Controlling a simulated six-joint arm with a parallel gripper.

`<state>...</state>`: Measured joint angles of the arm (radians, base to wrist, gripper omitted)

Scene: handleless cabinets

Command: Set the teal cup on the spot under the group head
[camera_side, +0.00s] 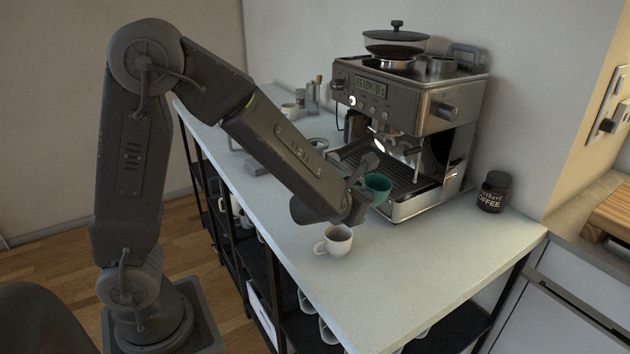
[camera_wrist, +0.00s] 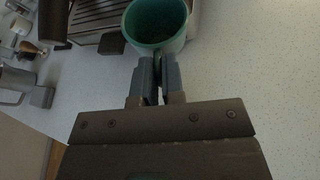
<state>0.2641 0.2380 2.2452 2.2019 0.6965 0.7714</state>
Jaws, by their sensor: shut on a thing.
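The teal cup (camera_side: 377,187) is held upright in front of the espresso machine (camera_side: 410,110), by its drip tray (camera_side: 404,187). In the wrist view the teal cup (camera_wrist: 157,22) is at the top, its dark inside facing the camera. My gripper (camera_wrist: 158,72) is shut on the cup's near side, apparently at the handle. My gripper also shows in the side view (camera_side: 360,200), where the wrist partly hides it. The group head (camera_side: 400,143) is above the tray, behind and to the right of the cup. The spot under it shows no cup.
A white cup (camera_side: 335,241) stands on the counter (camera_side: 400,290) just below my gripper. A coffee jar (camera_side: 493,191) stands right of the machine. Jugs and other small items (camera_wrist: 20,75) lie left of the machine. The counter's front right is clear.

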